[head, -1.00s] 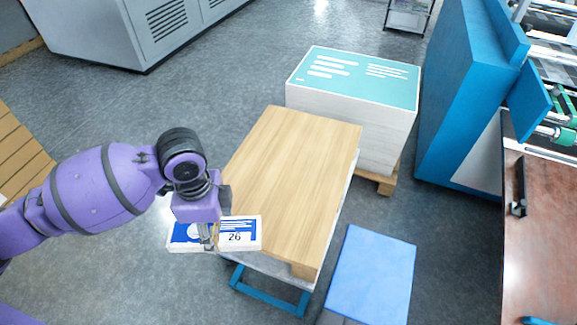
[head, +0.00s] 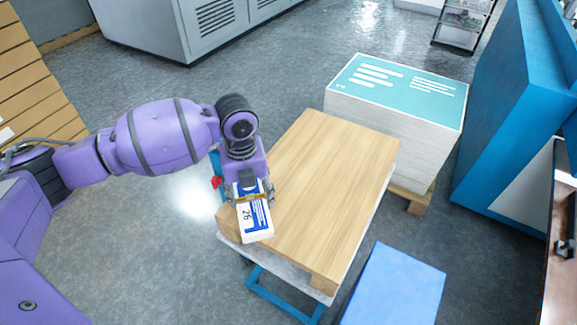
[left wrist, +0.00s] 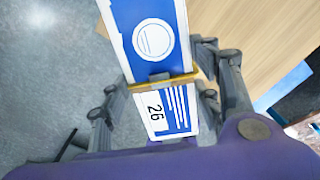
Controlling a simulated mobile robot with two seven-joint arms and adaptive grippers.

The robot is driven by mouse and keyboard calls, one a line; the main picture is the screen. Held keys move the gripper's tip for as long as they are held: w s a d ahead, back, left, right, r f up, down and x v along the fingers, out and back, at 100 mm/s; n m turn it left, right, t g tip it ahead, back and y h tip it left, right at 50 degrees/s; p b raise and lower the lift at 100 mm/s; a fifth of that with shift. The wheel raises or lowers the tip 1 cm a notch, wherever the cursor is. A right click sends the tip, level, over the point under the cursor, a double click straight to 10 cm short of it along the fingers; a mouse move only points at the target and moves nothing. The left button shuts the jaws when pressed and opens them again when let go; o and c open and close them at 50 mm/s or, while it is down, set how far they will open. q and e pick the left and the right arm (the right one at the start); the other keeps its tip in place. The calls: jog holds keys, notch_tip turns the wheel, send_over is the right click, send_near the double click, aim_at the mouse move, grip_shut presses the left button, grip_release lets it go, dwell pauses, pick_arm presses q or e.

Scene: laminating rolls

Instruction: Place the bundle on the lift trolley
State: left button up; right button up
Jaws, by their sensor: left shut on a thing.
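The bundle (head: 255,220) is a white and blue stack marked 26 with a yellow band. My left gripper (head: 250,194) is shut on it at the band, over the left front corner of the lift trolley's wooden top. In the left wrist view the bundle (left wrist: 150,40) runs between the fingers of the left gripper (left wrist: 165,85). The lift trolley (head: 325,180) has a light wood board on top and a blue frame below. I cannot tell whether the bundle touches the board. My right gripper is not in view.
A tall paper stack (head: 390,120) with a teal top stands on a pallet behind the trolley. A blue flat-topped block (head: 400,285) is at the front right. A grey cabinet (head: 190,25) stands at the back left. Most of the trolley's board is bare.

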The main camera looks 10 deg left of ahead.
aim_at(261, 191)
pick_arm(q)
jog(key=w+f, duration=0.4)
jog(key=w+d+f, duration=0.1)
jog(key=w+f, duration=0.1)
jog(key=shift+f+b, duration=0.1)
jog(key=shift+b, duration=0.3)
jog(key=shift+w+f, duration=0.1)
jog(key=shift+f, duration=1.55)
jog(key=shift+f, duration=0.1)
jog(key=shift+f, duration=0.15)
jog(key=o, duration=1.4)
notch_tip(261, 191, up, 12)
jog(key=shift+r, duration=0.2)
